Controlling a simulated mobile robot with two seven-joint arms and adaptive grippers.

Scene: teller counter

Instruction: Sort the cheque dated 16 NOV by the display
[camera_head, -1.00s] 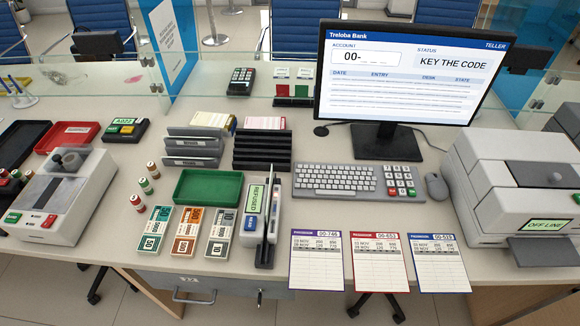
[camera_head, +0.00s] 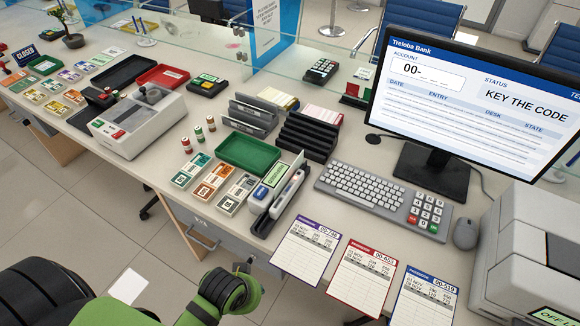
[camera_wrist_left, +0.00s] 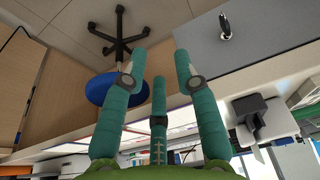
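The bank display (camera_head: 480,95) shows "KEY THE CODE" and an account field beginning "00-" with blanks after it. A keyboard (camera_head: 365,186) with a separate keypad (camera_head: 428,213) lies in front of it. I cannot pick out a cheque dated 16 NOV. Three passbooks, purple (camera_head: 304,250), red (camera_head: 362,278) and blue (camera_head: 424,300), lie along the counter's front edge. My left gripper, a green shape in the head view (camera_head: 240,284), is below the front edge. In the left wrist view its teal fingers (camera_wrist_left: 160,62) are spread and empty. My right gripper is out of view.
A green tray (camera_head: 248,153), banknote stacks (camera_head: 213,181) and a stamp holder (camera_head: 276,195) stand left of the keyboard. Black slotted racks (camera_head: 305,134) stand behind. A grey machine (camera_head: 535,250) fills the right. A glass screen (camera_head: 300,69) runs along the back. A white sheet (camera_head: 128,286) shows low left.

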